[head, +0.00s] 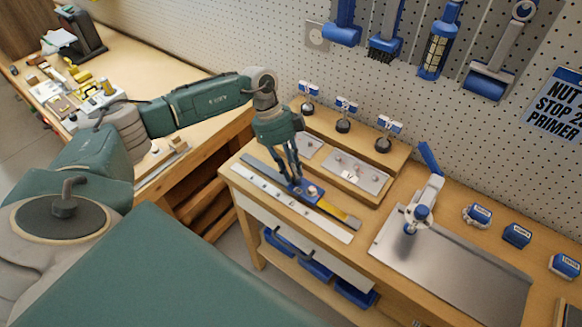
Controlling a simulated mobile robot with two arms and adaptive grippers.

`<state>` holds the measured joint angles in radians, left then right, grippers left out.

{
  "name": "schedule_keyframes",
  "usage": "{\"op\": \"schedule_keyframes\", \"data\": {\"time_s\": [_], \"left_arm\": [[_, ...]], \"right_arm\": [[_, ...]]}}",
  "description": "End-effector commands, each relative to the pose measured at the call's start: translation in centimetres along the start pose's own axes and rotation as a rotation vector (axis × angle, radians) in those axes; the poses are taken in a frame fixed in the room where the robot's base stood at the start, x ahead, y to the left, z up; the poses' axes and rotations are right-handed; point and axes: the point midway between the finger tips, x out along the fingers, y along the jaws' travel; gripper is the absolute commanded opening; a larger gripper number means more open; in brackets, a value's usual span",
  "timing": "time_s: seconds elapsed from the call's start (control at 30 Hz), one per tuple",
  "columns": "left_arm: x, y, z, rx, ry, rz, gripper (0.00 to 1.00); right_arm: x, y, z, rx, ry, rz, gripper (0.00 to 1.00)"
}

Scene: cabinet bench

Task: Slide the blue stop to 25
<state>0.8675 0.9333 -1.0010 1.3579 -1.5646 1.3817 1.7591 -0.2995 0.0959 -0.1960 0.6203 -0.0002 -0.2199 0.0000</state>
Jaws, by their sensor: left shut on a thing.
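The blue stop (309,194) sits on a dark rail (262,171) on the cabinet bench, right of the rail's middle. A pale scale strip (263,186) runs along the rail's front side; its numbers are too small to read. A yellow piece (331,210) lies on the rail just right of the stop. My left gripper (296,182) reaches down from above and is shut on the blue stop at its left part. The fingertips partly hide the stop. My right gripper is not in view.
To the right stand a clamp-like tool (424,205) on a metal plate (465,270) and several blue-labelled items (517,235). Tools hang on the pegboard.

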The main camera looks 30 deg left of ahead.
Motion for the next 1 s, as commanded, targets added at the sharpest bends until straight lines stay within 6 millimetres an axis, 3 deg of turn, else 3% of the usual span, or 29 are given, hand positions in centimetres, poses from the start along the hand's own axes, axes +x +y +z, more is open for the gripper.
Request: {"op": "schedule_keyframes", "data": {"time_s": [0.13,0.3,0.33,0.4,0.57,0.7,0.77,1.0], "left_arm": [[-0.5,-0.3,-0.1,-0.001,0.005,-0.01,0.0],[-0.6,-0.4,-0.1,-0.001,0.004,-0.013,0.0],[-0.6,-0.4,-0.1,-0.001,0.003,-0.013,0.25],[-0.6,-0.4,-0.1,-0.001,0.003,-0.012,0.39],[-0.5,-0.3,-0.1,-0.001,0.002,-0.009,0.39],[-0.5,-0.2,0.0,-0.001,0.001,-0.007,0.39],[-0.8,-0.2,0.0,-0.002,0.001,-0.007,0.39],[-4.8,-0.4,0.0,-0.001,-0.001,-0.012,0.39]], "right_arm": [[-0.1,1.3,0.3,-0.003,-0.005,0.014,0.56],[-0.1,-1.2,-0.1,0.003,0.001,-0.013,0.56],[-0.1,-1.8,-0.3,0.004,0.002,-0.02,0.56],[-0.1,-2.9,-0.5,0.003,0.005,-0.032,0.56],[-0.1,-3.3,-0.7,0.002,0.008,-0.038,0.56],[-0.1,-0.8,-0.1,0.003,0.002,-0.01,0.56],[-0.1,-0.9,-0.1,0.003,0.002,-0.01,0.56],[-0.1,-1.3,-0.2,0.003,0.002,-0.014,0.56]]}}
